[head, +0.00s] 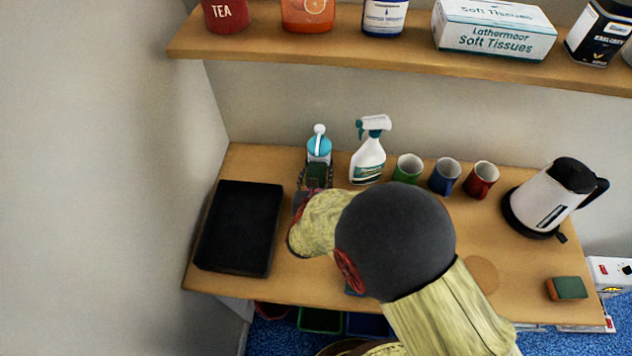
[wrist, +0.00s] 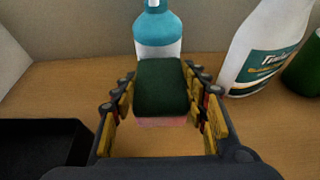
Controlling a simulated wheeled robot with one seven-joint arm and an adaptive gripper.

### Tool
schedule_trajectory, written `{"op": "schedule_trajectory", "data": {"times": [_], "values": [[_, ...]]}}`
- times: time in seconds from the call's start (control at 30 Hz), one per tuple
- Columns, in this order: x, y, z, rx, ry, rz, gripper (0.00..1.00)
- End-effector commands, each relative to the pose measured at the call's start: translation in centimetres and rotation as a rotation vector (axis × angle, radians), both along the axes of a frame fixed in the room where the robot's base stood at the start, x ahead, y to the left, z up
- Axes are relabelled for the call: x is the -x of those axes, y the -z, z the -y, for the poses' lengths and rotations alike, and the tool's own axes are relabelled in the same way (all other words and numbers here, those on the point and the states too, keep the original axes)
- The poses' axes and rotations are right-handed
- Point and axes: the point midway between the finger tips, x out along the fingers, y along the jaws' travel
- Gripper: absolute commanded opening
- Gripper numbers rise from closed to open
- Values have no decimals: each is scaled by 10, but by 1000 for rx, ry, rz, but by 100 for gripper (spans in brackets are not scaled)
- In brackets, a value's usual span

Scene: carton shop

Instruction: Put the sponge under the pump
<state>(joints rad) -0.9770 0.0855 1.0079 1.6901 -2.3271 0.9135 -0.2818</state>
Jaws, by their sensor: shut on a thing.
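My gripper (head: 314,185) is shut on a sponge (head: 317,175), which has a dark green top and a pink underside. In the wrist view the sponge (wrist: 161,88) sits between the yellow-padded fingers of my gripper (wrist: 160,95). The pump (head: 319,146) is a blue and white bottle with a white pump head, standing near the wall. In the wrist view the pump (wrist: 157,32) is directly beyond the sponge, which covers its lower part. I cannot tell whether the sponge touches the bottle or the counter.
A spray bottle (head: 368,156) stands close right of the pump, then green (head: 408,167), blue (head: 444,176) and red (head: 482,179) mugs. A black tray (head: 239,228) lies left. A kettle (head: 543,198) and another sponge (head: 567,288) are right. A shelf (head: 400,58) runs above.

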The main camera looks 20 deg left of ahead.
Motion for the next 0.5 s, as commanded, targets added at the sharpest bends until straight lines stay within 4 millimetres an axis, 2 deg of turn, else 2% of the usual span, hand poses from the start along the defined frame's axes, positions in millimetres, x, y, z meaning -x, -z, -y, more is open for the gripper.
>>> {"op": "schedule_trajectory", "data": {"times": [0.23,0.5], "values": [[-2,33,-2,4,0,-3,36],[-2,35,-2,0,0,-1,36]]}}
